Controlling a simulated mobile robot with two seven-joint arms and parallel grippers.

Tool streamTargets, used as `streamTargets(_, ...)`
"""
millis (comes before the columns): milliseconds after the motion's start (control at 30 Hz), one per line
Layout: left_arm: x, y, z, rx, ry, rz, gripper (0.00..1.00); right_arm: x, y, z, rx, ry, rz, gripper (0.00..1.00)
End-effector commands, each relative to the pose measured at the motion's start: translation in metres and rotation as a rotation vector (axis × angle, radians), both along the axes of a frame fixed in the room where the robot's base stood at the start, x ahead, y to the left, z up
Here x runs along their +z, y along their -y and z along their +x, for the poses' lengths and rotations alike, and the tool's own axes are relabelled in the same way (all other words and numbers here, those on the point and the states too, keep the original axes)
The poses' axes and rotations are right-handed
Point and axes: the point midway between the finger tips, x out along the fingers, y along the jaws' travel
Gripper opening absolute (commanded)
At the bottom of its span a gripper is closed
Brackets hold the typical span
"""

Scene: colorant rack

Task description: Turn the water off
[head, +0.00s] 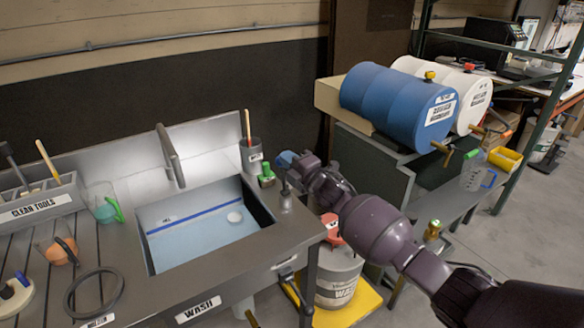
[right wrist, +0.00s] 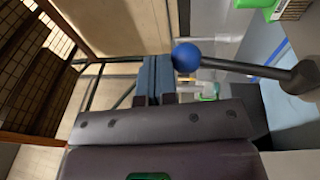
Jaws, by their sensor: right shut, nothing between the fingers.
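The sink (head: 270,208) has a grey faucet (head: 171,157) over its basin; I cannot make out a stream from the spout. The tap lever's grey base (head: 286,203) stands at the basin's right rim. In the right wrist view the dark lever (right wrist: 240,67) ends in a blue ball knob (right wrist: 186,57). My right gripper (head: 293,164) is shut and empty at the knob. In the wrist view its blue fingertips (right wrist: 157,66) are right beside the ball; I cannot tell whether they touch. The gripper hides part of the lever in the head view. My left gripper is out of view.
A grey cup with a brush (head: 251,155) and a green-topped item (head: 266,175) stand behind the lever. A clean-tools caddy (head: 40,208) is at left. A red-lidded wash bucket (head: 338,268) stands below, right of the sink. Blue drum (head: 395,103) lies on a rack at right.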

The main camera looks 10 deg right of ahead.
Motion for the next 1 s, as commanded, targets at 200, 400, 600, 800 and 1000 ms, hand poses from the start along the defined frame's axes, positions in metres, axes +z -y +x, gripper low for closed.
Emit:
streamTargets(200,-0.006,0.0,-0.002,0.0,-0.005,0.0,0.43,0.0,-0.003,0.006,0.0,0.0,0.0,0.0)
streamTargets(400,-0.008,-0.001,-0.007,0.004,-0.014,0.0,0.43,0.0,-0.003,0.008,0.0,0.0,0.0,0.0)
streamTargets(600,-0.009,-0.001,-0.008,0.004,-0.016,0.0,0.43,0.001,-0.003,0.008,0.0,0.0,0.0,0.0)
streamTargets(800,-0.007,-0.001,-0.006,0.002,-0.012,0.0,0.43,0.001,-0.002,0.007,0.0,0.0,0.0,0.0)
streamTargets(1000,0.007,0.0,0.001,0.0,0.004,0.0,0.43,0.013,0.004,0.006,0.001,0.002,-0.001,0.0)
